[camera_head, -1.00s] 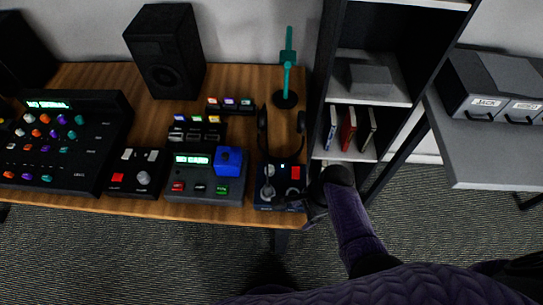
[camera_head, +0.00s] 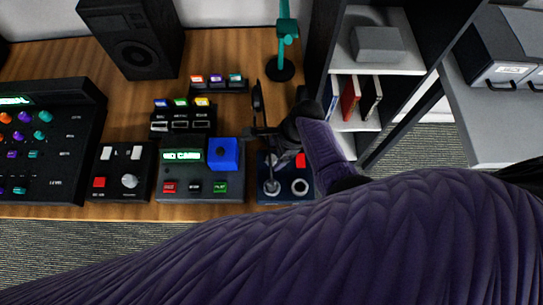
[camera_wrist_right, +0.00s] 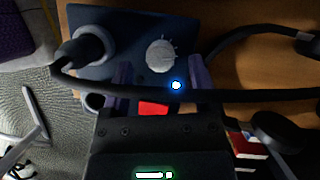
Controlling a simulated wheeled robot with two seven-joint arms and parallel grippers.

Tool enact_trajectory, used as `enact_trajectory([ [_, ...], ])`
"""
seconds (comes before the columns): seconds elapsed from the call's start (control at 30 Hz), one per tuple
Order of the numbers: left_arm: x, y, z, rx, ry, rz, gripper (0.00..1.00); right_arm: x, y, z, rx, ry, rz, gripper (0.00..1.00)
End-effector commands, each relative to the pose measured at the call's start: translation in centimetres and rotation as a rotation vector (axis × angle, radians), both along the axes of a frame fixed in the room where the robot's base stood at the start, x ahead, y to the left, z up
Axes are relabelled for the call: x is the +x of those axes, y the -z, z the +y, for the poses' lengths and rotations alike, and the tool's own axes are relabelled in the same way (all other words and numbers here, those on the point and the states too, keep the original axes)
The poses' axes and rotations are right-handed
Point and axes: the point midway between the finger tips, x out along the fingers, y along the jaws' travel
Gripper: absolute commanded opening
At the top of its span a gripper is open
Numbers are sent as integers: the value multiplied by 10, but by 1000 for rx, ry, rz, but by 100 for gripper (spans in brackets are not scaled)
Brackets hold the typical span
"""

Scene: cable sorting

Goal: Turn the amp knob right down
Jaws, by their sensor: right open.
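The amp is a small dark blue box (camera_head: 286,197) at the table's right front edge; its face also shows in the right wrist view (camera_wrist_right: 118,28). Its pale ridged knob (camera_wrist_right: 160,56) with tick marks stands near a lit blue-white light (camera_wrist_right: 176,85) and a red button (camera_wrist_right: 153,108). My right gripper (camera_head: 263,135) is open over the back of the amp, and hides the knob in the head view. In the wrist view its purple fingers are on either side of the knob, empty; I cannot tell whether they touch it. My left gripper is not in view.
Black headphones (camera_head: 257,98) stand behind the amp, close to my gripper. A black cable or band (camera_wrist_right: 240,96) crosses the wrist view. A plug (camera_wrist_right: 85,45) sits in the amp. A grey device with a blue block (camera_head: 223,154) is just left. A shelf (camera_head: 372,125) stands right.

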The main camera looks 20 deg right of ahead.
Motion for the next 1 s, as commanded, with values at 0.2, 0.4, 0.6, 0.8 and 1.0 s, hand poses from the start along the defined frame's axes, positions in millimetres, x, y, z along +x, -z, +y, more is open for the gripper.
enact_trajectory([
  [0.2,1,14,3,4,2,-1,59,0,20,8,-1,-2,-1,78],
  [0.4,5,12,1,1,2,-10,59,0,18,8,-1,-1,-2,78],
  [0.6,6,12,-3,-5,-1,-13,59,0,18,8,-1,-1,-2,38],
  [0.8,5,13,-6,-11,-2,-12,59,0,18,8,-1,-1,-1,0],
  [1.0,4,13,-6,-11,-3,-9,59,0,19,8,-1,-7,-1,0],
])
